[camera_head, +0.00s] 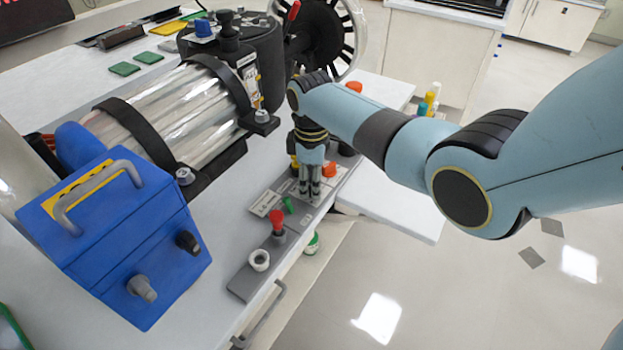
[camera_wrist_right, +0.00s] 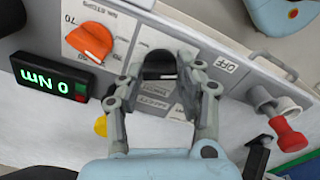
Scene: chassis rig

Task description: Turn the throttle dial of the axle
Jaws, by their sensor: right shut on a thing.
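My right gripper (camera_head: 310,190) reaches down to the grey control strip (camera_head: 238,283) along the bench's front edge. In the right wrist view its two fingers (camera_wrist_right: 161,68) are shut on a dark, rounded dial (camera_wrist_right: 160,62), one fingertip on each side. The dial sits on a light panel with printed labels, and the fingers cover part of its sides. In the head view the gripper hides this dial. An orange dial (camera_wrist_right: 92,42) with numbers round it sits just left of the fingers; it also shows in the head view (camera_head: 329,169). My left gripper is out of view.
A red-capped lever (camera_head: 277,220) and a white ring (camera_head: 259,260) stand on the strip nearer the camera. A blue box (camera_head: 115,250) and a clear-walled cylinder (camera_head: 185,110) fill the left. A green display (camera_wrist_right: 48,82) reads 0 Nm, upside down. Open floor lies right.

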